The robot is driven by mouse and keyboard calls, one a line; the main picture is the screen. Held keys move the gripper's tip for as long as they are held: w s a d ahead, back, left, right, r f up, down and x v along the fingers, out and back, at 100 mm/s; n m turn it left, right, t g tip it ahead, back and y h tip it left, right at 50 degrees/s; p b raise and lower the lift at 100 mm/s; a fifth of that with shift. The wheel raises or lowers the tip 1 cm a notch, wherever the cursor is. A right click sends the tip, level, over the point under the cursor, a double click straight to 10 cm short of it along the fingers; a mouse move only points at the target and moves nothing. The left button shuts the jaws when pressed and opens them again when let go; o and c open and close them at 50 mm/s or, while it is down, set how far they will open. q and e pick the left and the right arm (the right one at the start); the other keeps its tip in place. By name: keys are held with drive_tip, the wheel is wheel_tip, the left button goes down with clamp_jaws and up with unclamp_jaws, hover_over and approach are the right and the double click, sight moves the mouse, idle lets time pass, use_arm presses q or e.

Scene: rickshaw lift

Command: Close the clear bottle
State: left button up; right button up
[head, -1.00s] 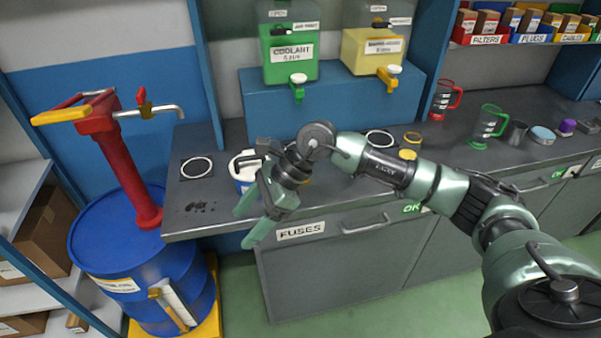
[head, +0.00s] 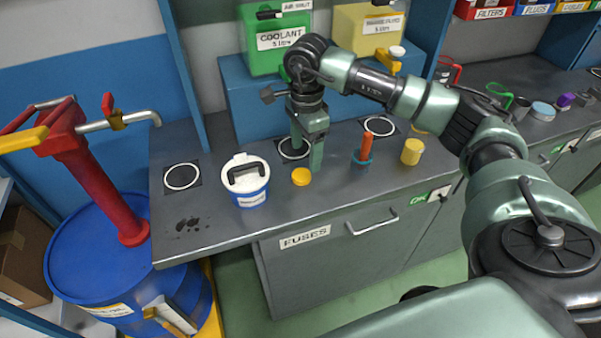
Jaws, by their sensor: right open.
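My right gripper (head: 307,152) points down over the counter with its two fingers apart and nothing between them. Just below and left of its near fingertip lies a round yellow cap (head: 301,177) on the counter. I cannot make out a clear bottle for certain; the gripper and forearm cover part of the counter. A blue and white tub (head: 248,183) with a dark handle stands left of the gripper. A small yellow cylinder (head: 411,152) stands to the right, with a yellow edge partly behind my arm. My left gripper is not in view.
An orange-handled item in a blue ring (head: 364,150) stands right of the gripper. White circles (head: 182,176) mark the counter (head: 215,222). Coolant (head: 278,62) and yellow dispensers (head: 365,35) stand on a blue shelf behind. A blue drum (head: 90,255) with a red pump is at left.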

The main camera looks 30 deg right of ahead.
sight(302, 174)
drive_tip(key=shift+f, duration=0.3)
drive_tip(key=shift+w+f+p, duration=0.3)
drive_tip(key=shift+f+p, duration=0.05)
drive_tip(key=shift+f, duration=0.75)
drive_tip(key=shift+f+p, duration=0.4)
drive_tip(key=f, duration=0.1)
drive_tip(key=f+p, duration=0.1)
drive_tip(key=f, duration=0.1)
drive_tip(key=shift+w+f+p, duration=0.3)
drive_tip(key=shift+f, duration=0.45)
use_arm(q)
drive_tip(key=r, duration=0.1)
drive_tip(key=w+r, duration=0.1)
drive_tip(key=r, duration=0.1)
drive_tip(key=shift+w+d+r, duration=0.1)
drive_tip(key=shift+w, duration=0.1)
